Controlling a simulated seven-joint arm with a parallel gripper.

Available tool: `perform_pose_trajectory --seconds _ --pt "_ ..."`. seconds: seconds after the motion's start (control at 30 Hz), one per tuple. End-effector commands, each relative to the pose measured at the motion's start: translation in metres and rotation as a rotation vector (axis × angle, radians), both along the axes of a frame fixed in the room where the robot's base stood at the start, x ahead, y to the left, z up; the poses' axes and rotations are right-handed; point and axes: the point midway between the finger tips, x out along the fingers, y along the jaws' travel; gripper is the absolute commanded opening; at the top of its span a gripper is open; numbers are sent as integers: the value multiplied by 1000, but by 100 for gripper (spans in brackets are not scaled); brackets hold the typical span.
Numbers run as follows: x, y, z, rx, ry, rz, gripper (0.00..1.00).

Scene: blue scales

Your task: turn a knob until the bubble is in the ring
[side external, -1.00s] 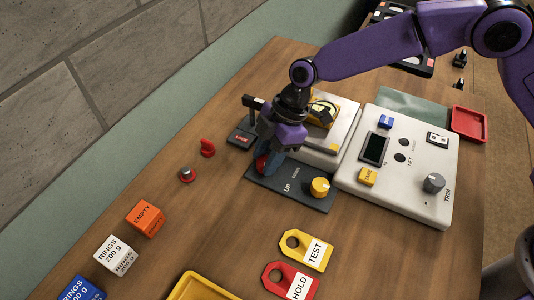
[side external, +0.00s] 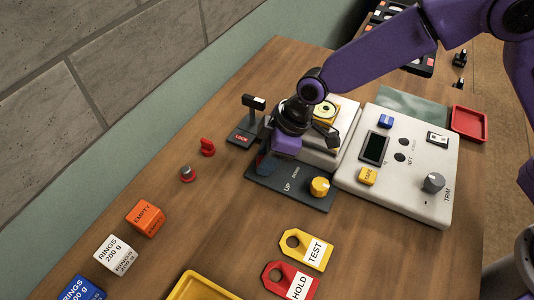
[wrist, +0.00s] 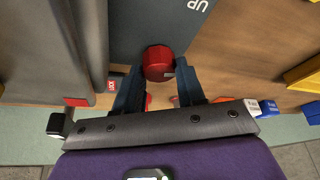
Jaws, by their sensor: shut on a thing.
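My gripper (wrist: 159,75) is shut on the red knob (wrist: 158,60) of the dark plate (wrist: 150,20), with one dark finger on each side. In the side view my gripper (side external: 264,166) points down at the plate's far left end and hides the red knob. A yellow knob (side external: 320,187) stands at the plate's near right end, beside the word UP. The round bubble level (side external: 325,109) sits in a yellow mount on the pale scale, just behind my wrist. Its face shows a pale green disc with a ring; the bubble's exact place is too small to tell.
A lock lever (side external: 253,103) stands close to the left of my gripper. The white console (side external: 400,200) with display and grey trim knob (side external: 433,183) lies to the right. Tags (side external: 318,262), blocks (side external: 145,217) and a yellow tray (side external: 190,290) lie nearer, with bare wood between.

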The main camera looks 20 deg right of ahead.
Motion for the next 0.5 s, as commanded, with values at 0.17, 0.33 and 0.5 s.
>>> perform_pose_trajectory --seconds 0.17,0.33,0.5 --pt "-2 1 0 -2 0 -118 9" --pt "-2 1 0 -2 -1 -216 9" --pt "-2 1 0 -3 0 -293 9"
